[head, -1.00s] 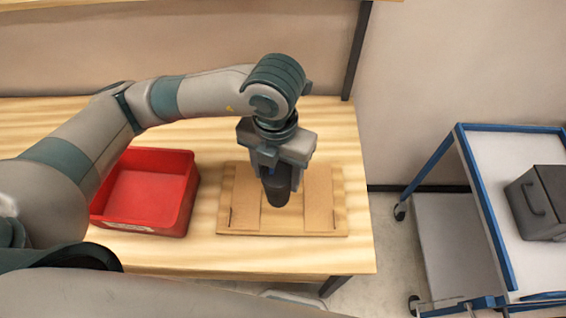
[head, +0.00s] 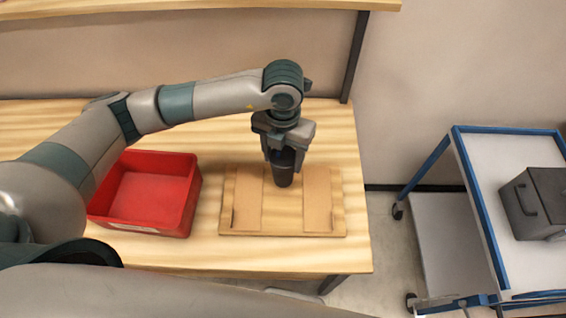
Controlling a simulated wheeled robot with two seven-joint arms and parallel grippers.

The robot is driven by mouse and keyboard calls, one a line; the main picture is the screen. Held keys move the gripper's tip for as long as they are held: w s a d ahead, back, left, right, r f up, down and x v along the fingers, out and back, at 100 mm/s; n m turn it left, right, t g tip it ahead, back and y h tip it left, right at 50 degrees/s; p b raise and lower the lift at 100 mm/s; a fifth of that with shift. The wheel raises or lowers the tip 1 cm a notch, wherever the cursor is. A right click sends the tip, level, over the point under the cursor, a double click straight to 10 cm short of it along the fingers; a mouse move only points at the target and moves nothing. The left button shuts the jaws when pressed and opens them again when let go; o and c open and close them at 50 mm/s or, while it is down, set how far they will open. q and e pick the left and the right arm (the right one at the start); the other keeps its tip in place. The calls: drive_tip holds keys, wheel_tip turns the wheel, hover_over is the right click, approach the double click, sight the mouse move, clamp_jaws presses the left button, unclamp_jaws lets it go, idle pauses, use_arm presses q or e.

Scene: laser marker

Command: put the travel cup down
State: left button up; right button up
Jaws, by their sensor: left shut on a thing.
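The travel cup (head: 284,175) is dark and upright, in the middle of the head view. My left gripper (head: 283,158) points down and is shut on the cup's upper part. The cup is over the back middle of a flat wooden board (head: 248,200) with two paler strips, on the wooden table (head: 340,262). I cannot tell whether the cup's base touches the board. My right gripper is not in view.
An empty-looking red bin (head: 145,203) stands on the table left of the board. A blue-framed white cart (head: 500,160) holding a dark grey box (head: 540,203) stands to the right, beyond a floor gap. A shelf edge (head: 200,5) runs above the table.

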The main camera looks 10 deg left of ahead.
sight(282, 179)
use_arm(q)
wheel_tip(282, 179, down, 3)
drive_tip(key=shift+f+p, duration=0.15)
drive_tip(key=shift+p, duration=0.7)
drive_tip(key=shift+f, duration=0.15)
drive_tip(key=shift+f, duration=0.2)
drive_tip(key=o, duration=0.7)
drive_tip(key=shift+r, duration=0.1)
drive_tip(key=shift+r, duration=0.25)
